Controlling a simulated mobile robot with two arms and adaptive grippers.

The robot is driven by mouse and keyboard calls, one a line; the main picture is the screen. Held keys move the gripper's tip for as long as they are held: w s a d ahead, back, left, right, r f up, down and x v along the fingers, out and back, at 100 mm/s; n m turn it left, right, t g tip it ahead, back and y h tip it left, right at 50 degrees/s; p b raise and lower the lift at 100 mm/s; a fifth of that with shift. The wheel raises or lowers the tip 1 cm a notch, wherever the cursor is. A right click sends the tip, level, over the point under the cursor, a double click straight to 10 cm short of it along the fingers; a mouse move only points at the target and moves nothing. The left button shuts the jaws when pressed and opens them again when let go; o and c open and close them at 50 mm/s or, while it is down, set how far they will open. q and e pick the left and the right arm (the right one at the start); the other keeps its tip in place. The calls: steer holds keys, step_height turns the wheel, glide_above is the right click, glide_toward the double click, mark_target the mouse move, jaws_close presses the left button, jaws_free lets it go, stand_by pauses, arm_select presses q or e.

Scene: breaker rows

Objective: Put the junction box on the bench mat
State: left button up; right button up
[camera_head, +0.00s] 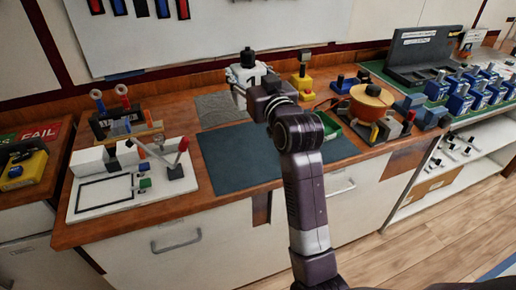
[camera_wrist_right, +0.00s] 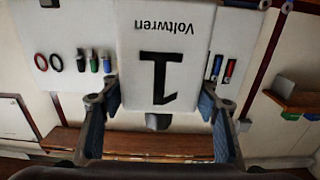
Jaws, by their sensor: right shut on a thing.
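The junction box (camera_head: 246,74), white with a black top fitting and a large black 1, is at the back of the bench in the head view. In the right wrist view the box (camera_wrist_right: 190,30) fills the space between the fingers, with "Voltwren" and 1 upside down. My right gripper (camera_wrist_right: 160,103) is shut on it. In the head view my right gripper (camera_head: 243,91) is partly hidden by my arm. The dark bench mat (camera_head: 238,158) lies flat in front of the box, its right part behind my arm. My left gripper is not in view.
A grey textured mat (camera_head: 218,108) lies behind the dark mat. A green tray (camera_head: 328,125), an orange bowl (camera_head: 371,97) and a yellow box (camera_head: 302,83) stand right. The dark mat's visible part is bare.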

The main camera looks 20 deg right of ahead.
steer(key=shift+a+f, duration=0.15)
steer(key=f, duration=0.8)
steer(key=shift+d, duration=0.3)
steer(key=shift+a+f, duration=0.1)
steer(key=shift+f, duration=5.75)
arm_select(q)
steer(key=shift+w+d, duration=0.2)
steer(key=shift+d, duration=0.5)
arm_select(e)
steer(key=shift+f, duration=0.1)
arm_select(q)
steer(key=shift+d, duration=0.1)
arm_select(e)
steer(key=o, duration=1.6)
steer(key=shift+f, duration=0.1)
steer(key=shift+s, duration=0.15)
